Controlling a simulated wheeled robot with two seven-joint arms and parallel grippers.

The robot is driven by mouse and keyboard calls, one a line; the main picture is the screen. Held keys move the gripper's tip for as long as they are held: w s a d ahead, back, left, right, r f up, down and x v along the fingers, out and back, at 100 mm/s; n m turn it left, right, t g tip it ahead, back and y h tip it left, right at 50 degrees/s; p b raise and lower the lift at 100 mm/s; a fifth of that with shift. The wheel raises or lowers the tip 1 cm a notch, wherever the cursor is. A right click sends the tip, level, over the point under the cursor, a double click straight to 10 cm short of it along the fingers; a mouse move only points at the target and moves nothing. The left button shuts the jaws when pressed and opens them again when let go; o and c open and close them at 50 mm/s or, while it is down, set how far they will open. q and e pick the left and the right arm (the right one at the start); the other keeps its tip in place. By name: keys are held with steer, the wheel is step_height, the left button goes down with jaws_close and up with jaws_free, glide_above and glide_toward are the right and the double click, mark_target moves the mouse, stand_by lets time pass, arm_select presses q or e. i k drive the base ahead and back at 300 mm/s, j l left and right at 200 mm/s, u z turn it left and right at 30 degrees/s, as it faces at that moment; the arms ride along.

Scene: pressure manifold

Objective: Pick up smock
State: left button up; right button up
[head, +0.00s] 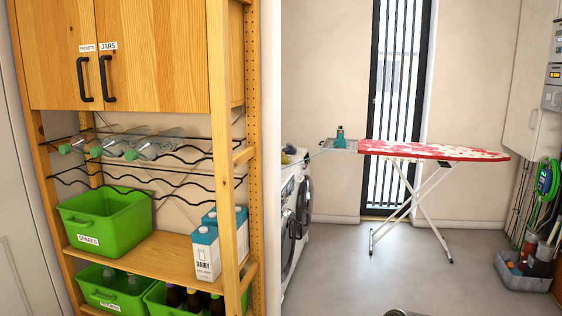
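I see nothing that I can clearly identify as a smock. A small yellowish and dark item (288,158) lies on top of the white washing machine (295,200), too small to tell what it is. Neither of my grippers shows in the head view. A small grey shape (403,313) is cut off at the bottom edge, and I cannot tell what it is.
A wooden shelf unit (215,130) with green bins (105,222) and cartons (206,254) stands at left. An ironing board (430,151) stands by the window (397,95). A grey crate (523,280) is at right. The middle floor (345,285) is clear.

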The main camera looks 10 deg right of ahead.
mark_target(286, 159)
steer(key=i+l+z, duration=0.6)
steer(key=i, duration=0.15)
steer(key=i+l+z, duration=0.25)
steer(key=i, duration=0.6)
steer(key=i+j+z, duration=0.1)
steer(key=i+z, duration=0.2)
steer(key=i, duration=0.6)
steer(key=i+u, duration=0.1)
steer(key=i, duration=0.65)
steer(key=i+l, duration=0.15)
steer(key=i, duration=0.6)
steer(key=i+l+u, duration=0.15)
steer(key=i, duration=0.6)
steer(key=i+l+u, duration=0.15)
steer(key=i+u, duration=0.2)
steer(key=i+l+u, duration=0.35)
steer(key=i, duration=0.2)
steer(key=i+l+u, duration=0.35)
